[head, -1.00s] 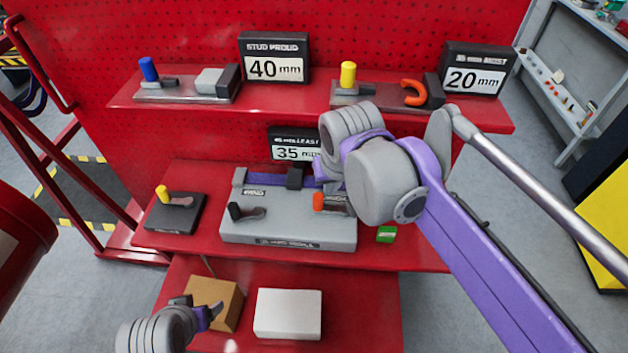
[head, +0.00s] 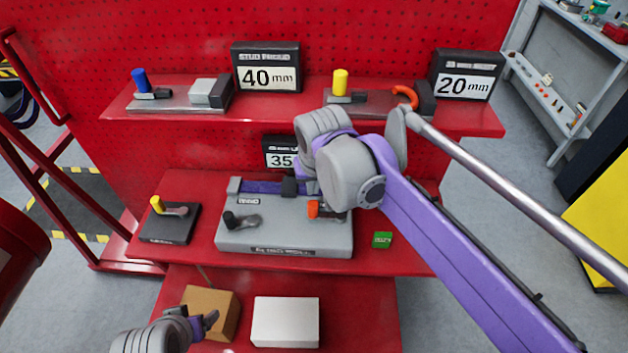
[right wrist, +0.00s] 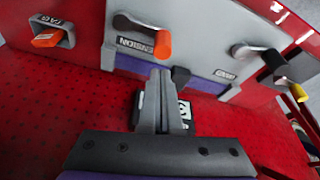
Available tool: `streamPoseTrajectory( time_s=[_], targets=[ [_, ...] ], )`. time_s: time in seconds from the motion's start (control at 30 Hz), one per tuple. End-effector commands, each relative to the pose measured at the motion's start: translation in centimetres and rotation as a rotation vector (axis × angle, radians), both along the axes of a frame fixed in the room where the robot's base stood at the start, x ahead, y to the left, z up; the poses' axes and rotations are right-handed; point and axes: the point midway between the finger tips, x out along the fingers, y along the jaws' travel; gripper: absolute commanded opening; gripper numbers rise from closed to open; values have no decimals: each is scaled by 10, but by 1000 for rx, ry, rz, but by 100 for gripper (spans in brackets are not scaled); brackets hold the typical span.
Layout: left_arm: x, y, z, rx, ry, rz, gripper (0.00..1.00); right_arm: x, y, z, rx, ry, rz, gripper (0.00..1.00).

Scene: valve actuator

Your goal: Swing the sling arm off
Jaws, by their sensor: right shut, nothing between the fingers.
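A grey box fixture (head: 283,238) lies on the red middle shelf, with a purple strip along its back. It carries a black-knobbed lever (head: 240,219) and an orange-knobbed lever (head: 313,209). In the right wrist view they are the black-knobbed lever (right wrist: 268,62) and orange-knobbed lever (right wrist: 150,35); I cannot read which is the sling arm. My left gripper (head: 197,320) is low, by a brown box.
A yellow-knobbed dark plate (head: 168,225) lies left of the fixture, a small green block (head: 382,240) right. The brown box (head: 213,308) and a white box (head: 286,322) sit below. The upper shelf (head: 305,112) holds two fixtures with 40 mm and 20 mm signs.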

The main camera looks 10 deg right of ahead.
Motion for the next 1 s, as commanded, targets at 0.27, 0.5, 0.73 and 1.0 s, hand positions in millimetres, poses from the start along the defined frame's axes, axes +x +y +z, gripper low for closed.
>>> streamPoseTrajectory(
  time_s=[0.27,0.5,0.73,1.0],
  targets=[
    [-1,0,-3,0,2,0,79,13,0,-38,0,0,1,0],
    [-1,0,-3,0,2,0,79,16,0,-44,1,0,1,0],
    [-1,0,-3,0,2,0,79,15,0,-44,1,0,1,0],
    [-1,0,-3,0,2,0,79,12,2,-44,1,0,50,0]
  ],
)
